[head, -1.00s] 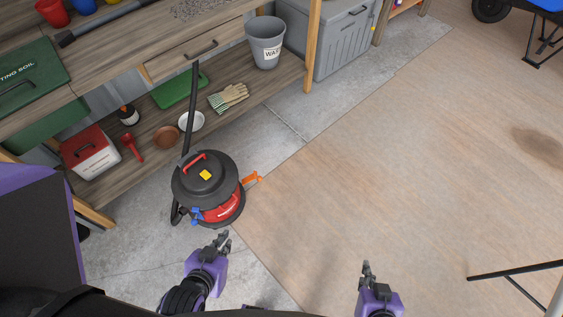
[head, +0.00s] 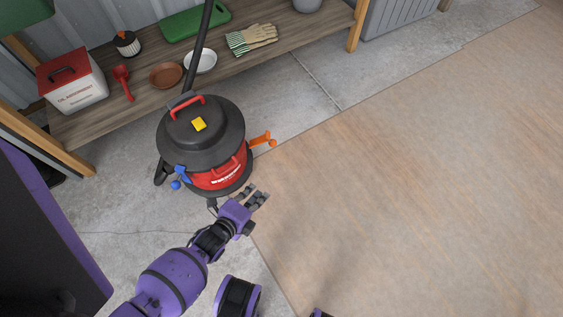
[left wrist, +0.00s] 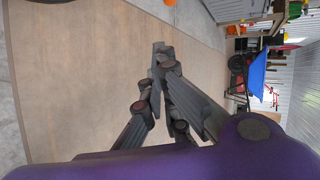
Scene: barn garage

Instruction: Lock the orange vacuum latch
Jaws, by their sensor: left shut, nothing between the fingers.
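The shop vacuum (head: 202,130) stands on the concrete, with a black lid, red band, red handle and yellow square on top. Its orange latch (head: 262,139) sticks outward from the right side, swung away from the body. A blue latch (head: 179,177) sits on the front left. My left gripper (head: 262,194) is shut and empty, just right of and in front of the vacuum's base, below the orange latch and apart from it. Its closed fingers also show in the left wrist view (left wrist: 160,58). My right gripper's fingers are out of view.
Behind the vacuum is a low wooden shelf (head: 90,125) with a red-lidded box (head: 73,85), bowls and gloves (head: 252,39). The black hose (head: 197,50) rises from the vacuum towards the shelf. The floor (head: 400,180) to the right is clear.

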